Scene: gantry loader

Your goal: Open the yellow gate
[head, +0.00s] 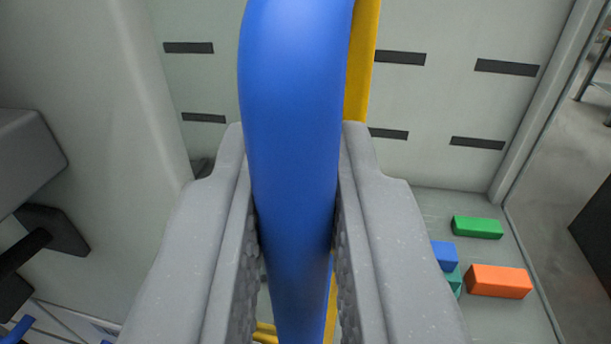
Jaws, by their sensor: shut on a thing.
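My gripper (297,215) is in the middle of the head view, with its two grey fingers on either side of a thick blue bar (296,90). The fingers are shut on this bar, which looks like a handle and runs from the top edge of the picture down between them. Behind the bar is a yellow strip (361,62), which looks like part of the yellow gate. More yellow (265,333) shows low down by the left finger. Most of the gate is hidden behind the bar and my fingers.
At the lower right lie a green block (477,227), an orange block (499,281), a blue block (444,255) and a teal block (455,280) on a pale floor. A pale wall with dark slots (507,67) stands behind. Grey machine parts (28,160) are at the left.

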